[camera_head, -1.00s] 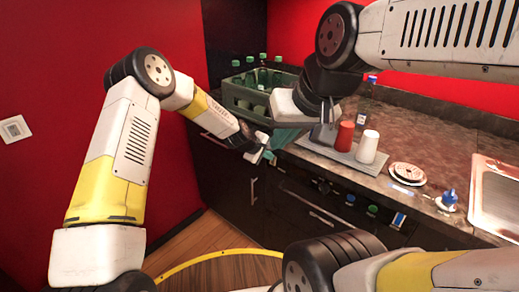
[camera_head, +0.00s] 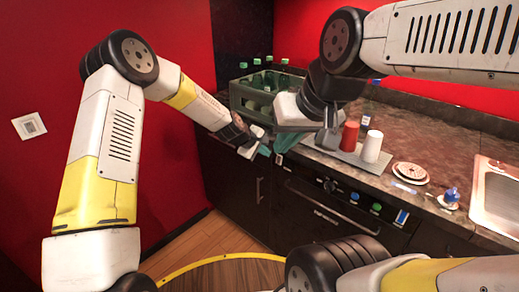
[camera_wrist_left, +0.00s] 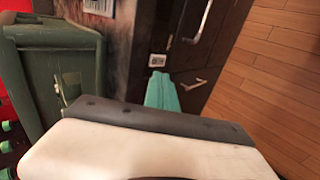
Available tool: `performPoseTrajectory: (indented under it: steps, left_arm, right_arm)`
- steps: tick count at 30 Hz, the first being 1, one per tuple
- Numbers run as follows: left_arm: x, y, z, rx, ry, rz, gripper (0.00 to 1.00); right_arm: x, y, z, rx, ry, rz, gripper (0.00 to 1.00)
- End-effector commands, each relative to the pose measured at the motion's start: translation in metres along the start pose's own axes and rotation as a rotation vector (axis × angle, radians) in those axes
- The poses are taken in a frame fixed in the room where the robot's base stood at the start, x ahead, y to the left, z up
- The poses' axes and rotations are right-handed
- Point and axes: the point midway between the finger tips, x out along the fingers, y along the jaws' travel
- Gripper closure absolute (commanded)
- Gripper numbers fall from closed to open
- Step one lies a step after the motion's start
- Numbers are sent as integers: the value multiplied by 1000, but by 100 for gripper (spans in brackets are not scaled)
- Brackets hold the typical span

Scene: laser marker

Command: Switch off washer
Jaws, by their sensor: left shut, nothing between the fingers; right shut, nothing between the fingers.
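The washer is the dark front under the counter, with a bar handle (camera_head: 313,206) and a control panel holding a black knob (camera_head: 329,186), a blue button (camera_head: 354,196), a green button (camera_head: 377,207) and a blue-and-white switch (camera_head: 402,217). My left gripper (camera_head: 265,151) is shut and empty, in front of the cabinet left of the panel and apart from it. Its teal fingertip also shows in the left wrist view (camera_wrist_left: 161,92). My right gripper (camera_head: 287,140) is shut and empty by the counter's front edge, left of the tray. The switch's on or off state is unclear.
A green crate (camera_head: 240,95) with bottles stands on the counter; its side fills the left wrist view's left (camera_wrist_left: 60,75). A tray (camera_head: 345,156) bears a red cup (camera_head: 349,135) and a white cup (camera_head: 372,147). The wooden floor (camera_head: 195,240) is clear.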

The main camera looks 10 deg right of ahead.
Motion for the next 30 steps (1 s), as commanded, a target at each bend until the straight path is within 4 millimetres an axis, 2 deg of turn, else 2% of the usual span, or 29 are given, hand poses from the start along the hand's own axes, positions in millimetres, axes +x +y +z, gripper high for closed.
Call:
performPoseTrajectory:
  steps: [3, 9, 24, 26, 29, 30]
  left_arm:
    - [-22, 6, -1, 1, 3, 2, 100]
    - [-44, 10, 0, 0, 1, 0, 100]
    - [-55, 13, -1, 13, 4, -2, 100]
    - [-67, 15, -3, 40, 11, -7, 100]
    - [-102, 18, -8, 123, 28, -27, 100]
    - [-122, 19, -10, 166, 38, -38, 100]
  right_arm:
    - [0, 0, 0, 0, 0, 0, 100]
    - [0, 0, 0, 0, 0, 0, 100]
    - [0, 0, 0, 0, 0, 0, 100]
    - [0, 0, 0, 0, -1, 0, 100]
    - [0, 0, 0, 0, -1, 0, 100]
    - [0, 0, 0, 0, 0, 0, 100]
